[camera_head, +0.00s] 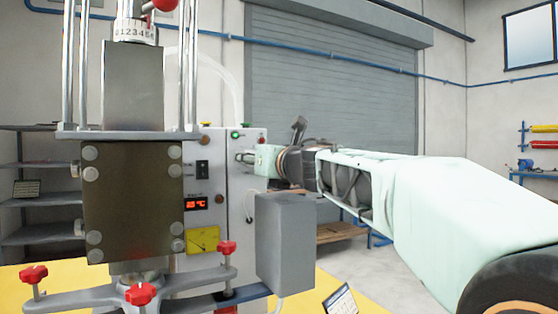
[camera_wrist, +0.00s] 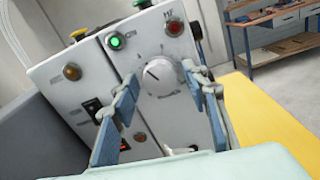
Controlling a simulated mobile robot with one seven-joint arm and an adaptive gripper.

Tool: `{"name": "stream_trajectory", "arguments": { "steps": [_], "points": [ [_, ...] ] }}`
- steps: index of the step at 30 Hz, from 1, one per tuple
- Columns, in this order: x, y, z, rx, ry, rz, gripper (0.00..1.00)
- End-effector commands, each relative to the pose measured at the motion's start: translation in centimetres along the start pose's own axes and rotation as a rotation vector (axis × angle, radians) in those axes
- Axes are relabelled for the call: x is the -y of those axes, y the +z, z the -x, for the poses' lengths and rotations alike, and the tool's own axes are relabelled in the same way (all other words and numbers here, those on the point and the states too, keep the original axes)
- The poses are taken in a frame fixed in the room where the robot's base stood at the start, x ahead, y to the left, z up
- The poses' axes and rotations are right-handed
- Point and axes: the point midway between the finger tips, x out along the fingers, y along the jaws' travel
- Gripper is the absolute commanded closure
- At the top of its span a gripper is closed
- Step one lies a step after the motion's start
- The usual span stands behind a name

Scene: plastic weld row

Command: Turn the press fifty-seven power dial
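The power dial (camera_wrist: 159,75) is a round white knob with a pointer line and scale marks around it. It sits on the upper front of the grey control cabinet (camera_wrist: 75,65) in the wrist view. My gripper (camera_wrist: 161,73) is open, with one blue-padded finger left of the dial and one right of it. The fingers look apart from the knob; I cannot tell how far they stand off the panel. In the head view my gripper (camera_head: 243,156) reaches the cabinet (camera_head: 219,150) from the right, and the dial is not clearly visible. No press number is readable.
A lit green button (camera_wrist: 116,42) and a red one (camera_wrist: 174,28) sit above the dial. An amber lamp (camera_wrist: 71,72) and black switch (camera_wrist: 93,109) are left. In the head view, a grey box (camera_head: 285,240) stands below my gripper and the press block (camera_head: 133,205) stands left.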

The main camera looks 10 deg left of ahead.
Motion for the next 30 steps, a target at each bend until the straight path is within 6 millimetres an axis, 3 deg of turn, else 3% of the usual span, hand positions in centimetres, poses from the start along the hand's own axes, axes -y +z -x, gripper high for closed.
{"name": "stream_trajectory", "arguments": {
  "steps": [1, 9, 20, 30],
  "points": [
    [0.0, 0.0, 0.0, 0.0, 0.0, 0.0, 0.66],
    [0.02, -0.01, 0.0, 0.0, -0.001, 0.0, 0.93],
    [0.09, 0.14, 0.0, 0.0, -0.002, -0.074, 0.93],
    [0.09, 0.26, -0.01, -0.001, -0.002, -0.338, 0.93]
  ]
}}
